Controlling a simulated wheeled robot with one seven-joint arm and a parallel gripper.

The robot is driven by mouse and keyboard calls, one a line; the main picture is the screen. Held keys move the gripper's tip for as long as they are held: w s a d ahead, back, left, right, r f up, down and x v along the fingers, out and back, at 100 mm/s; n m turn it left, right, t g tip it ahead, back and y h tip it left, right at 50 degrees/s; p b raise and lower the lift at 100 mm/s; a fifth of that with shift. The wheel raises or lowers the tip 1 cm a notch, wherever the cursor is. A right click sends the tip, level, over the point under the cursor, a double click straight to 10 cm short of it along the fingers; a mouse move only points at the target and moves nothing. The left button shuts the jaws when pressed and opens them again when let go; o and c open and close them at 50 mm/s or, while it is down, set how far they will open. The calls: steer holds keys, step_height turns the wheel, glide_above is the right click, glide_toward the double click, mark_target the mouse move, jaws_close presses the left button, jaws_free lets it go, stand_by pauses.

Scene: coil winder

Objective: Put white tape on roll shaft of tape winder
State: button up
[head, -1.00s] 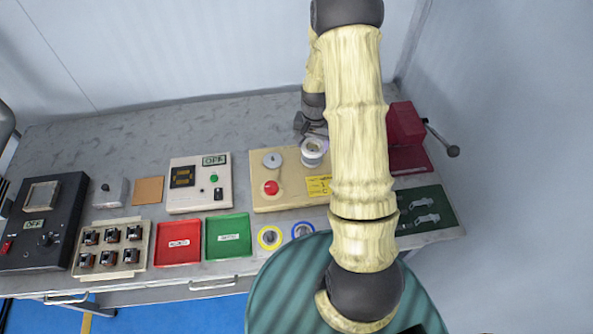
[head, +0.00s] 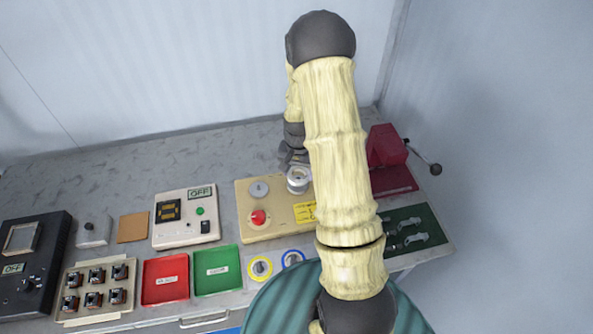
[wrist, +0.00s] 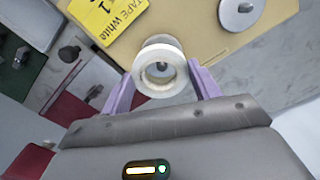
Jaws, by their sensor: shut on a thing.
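The white tape (wrist: 160,85) is a short flanged roll between the two purple fingers of my gripper (wrist: 162,88), which is shut on it. In the head view the white tape (head: 298,184) is upright at the back right of the beige tape winder (head: 245,205). In the wrist view a grey round end, seemingly the roll shaft (wrist: 162,68), shows inside the roll's hole. I cannot tell how far down the roll sits around it. A yellow label (wrist: 105,17) reading "TAPE 1 White" lies beside it. My fingertips are hard to make out in the head view.
A grey metal disc (head: 259,189) and a red knob (head: 258,218) are on the winder's left part. A dark red press (head: 388,150) with a lever stands to the right. The bench behind is clear.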

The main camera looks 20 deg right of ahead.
mark_target(298, 178)
steer(key=shift+w+a, duration=0.15)
steer(key=shift+a, duration=0.05)
stand_by(0.6)
steer(key=shift+d, duration=0.2)
steer(key=shift+f+b, duration=1.15)
steer(key=shift+f, duration=0.65)
steer(key=o, duration=1.1)
steer(key=shift+c, duration=0.2)
steer(key=shift+r, duration=0.15)
step_height(298, 178, up, 17)
steer(key=b, duration=0.1)
steer(key=shift+b, duration=0.4)
steer(key=shift+r, duration=0.1)
